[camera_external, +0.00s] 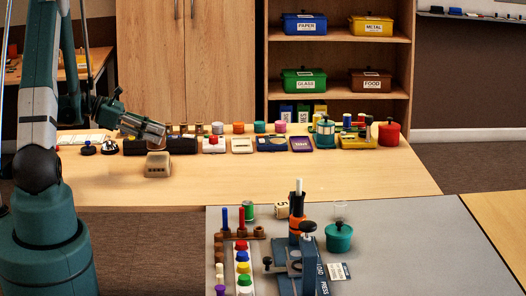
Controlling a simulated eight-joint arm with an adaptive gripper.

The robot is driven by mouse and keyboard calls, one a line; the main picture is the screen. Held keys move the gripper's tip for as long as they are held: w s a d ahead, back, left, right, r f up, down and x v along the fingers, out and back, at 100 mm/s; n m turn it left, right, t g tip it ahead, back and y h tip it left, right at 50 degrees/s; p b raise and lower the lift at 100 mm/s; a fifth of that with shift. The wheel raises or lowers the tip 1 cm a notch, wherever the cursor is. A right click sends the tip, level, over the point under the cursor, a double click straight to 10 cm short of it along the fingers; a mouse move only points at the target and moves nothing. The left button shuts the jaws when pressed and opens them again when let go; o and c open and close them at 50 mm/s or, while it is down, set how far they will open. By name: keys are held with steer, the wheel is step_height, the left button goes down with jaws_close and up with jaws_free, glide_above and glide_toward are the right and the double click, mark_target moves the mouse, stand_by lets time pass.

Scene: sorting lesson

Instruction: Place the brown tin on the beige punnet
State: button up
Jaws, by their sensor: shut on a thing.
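The beige punnet (157,164) stands on the wooden table near its front edge, at the left. My gripper (150,132) reaches in from the left and is just above the punnet, tilted down to the right. It is shut on a small brownish thing, the brown tin (155,141), low over the punnet. The fingers hide much of the tin, and I cannot tell whether it touches the punnet.
Behind the gripper is a long black case (180,145). A white box with a red knob (213,144) and a beige box (242,145) stand to the right. The wooden table right of the punnet is clear. A grey table (400,240) with several tools is in front.

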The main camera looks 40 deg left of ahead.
steer(key=shift+f+b, duration=0.45)
steer(key=shift+f, duration=1.25)
steer(key=shift+f, duration=0.1)
steer(key=o, duration=1.1)
steer(key=shift+c, duration=0.2)
steer(key=shift+r, duration=0.2)
steer(key=p+v, duration=0.2)
steer(key=v, duration=1)
steer(key=shift+p, duration=0.3)
steer(key=shift+f, duration=0.15)
